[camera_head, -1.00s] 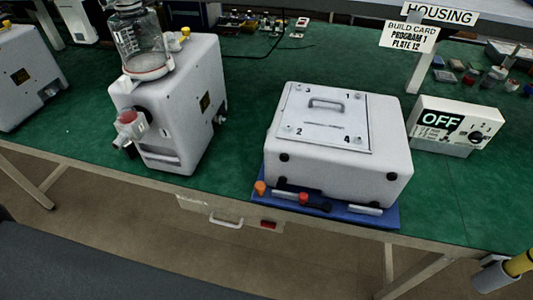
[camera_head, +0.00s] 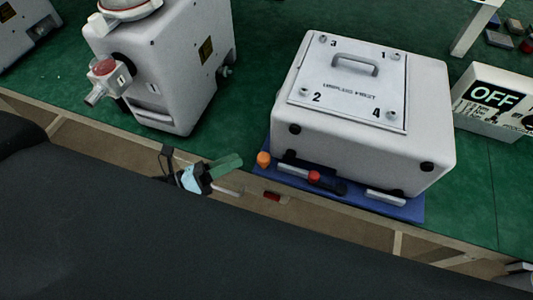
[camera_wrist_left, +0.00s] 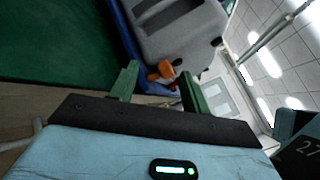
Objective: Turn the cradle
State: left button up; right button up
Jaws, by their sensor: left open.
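The blue cradle (camera_head: 410,209) lies on the green bench at its front edge. A white housing (camera_head: 355,150) sits on it, with a plate and handle on top. An orange knob (camera_head: 263,159) stands at the cradle's front left corner, and a red knob (camera_head: 314,177) is at its front. My left gripper (camera_head: 228,165) is open, left of the orange knob and apart from it. In the left wrist view the orange knob (camera_wrist_left: 161,71) shows beyond the gap between the green fingers (camera_wrist_left: 158,82). My right gripper is not identifiable.
A white pump (camera_head: 165,70) stands on the bench to the left. Green bench top is free between pump and housing.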

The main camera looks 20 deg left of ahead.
aim_at(264, 157)
pick_arm(q)
jog(key=w+d+m+g+h, duration=0.1)
jog(key=d+m+g, duration=0.1)
jog(key=m, duration=0.2)
jog(key=w+d+r+m+g+h, duration=0.1)
jog(key=d+m+g, duration=0.1)
jog(key=m, duration=0.3)
jog(key=w+d+m+g+h+p, duration=0.1)
jog(key=d+m+g, duration=0.1)
jog(key=m, duration=0.3)
jog(key=shift+d+r, duration=0.1)
jog(key=shift+r, duration=0.15)
jog(key=shift+w+d+f, duration=0.2)
jog(key=shift+d, duration=0.45)
pick_arm(e)
jog(key=shift+w+r, duration=0.3)
jog(key=shift+r, duration=0.15)
pick_arm(q)
jog(key=shift+c, duration=0.4)
jog(key=c, duration=0.9)
grip_shut()
pick_arm(e)
jog(key=shift+w+r, duration=0.2)
jog(key=shift+w, duration=0.25)
